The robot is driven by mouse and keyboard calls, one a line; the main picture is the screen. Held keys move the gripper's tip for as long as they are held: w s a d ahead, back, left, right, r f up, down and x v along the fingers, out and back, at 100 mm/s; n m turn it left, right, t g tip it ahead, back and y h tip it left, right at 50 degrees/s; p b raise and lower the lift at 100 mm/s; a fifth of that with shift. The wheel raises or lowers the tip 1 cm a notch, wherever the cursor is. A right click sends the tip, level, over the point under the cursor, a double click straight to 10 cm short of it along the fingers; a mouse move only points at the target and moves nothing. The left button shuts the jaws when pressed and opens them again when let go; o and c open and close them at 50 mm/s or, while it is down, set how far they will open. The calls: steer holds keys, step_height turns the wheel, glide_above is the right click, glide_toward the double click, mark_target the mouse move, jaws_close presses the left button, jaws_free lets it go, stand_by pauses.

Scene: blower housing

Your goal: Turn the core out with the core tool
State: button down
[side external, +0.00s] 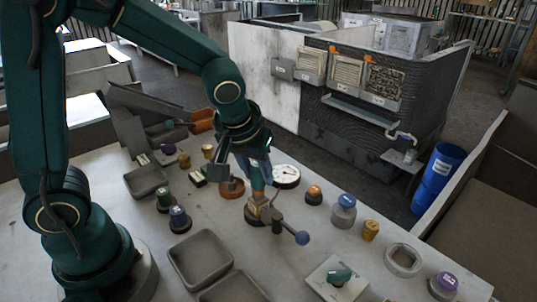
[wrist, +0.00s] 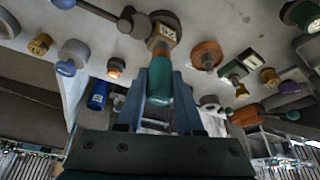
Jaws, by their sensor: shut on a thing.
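My gripper (side external: 256,178) points down over the table, and its blue fingers (wrist: 160,100) are shut on a teal-green cylindrical handle, which I take to be the core tool (wrist: 160,78). The tool's lower end meets a brass-coloured square fitting (wrist: 162,36) on a dark round base. In the side view this fitting (side external: 264,212) stands directly under my gripper. The core itself is not distinguishable, and the contact between tool and fitting is too small to judge.
A brown disc (side external: 232,187) and a white dial (side external: 286,176) stand close behind the fitting. An orange knob (side external: 314,194) and blue-capped jar (side external: 343,211) are to the right. Grey trays (side external: 201,258) lie in front. A plate with a green handle (side external: 338,277) is at front right.

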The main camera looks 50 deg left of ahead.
steer(key=shift+r, duration=3.5)
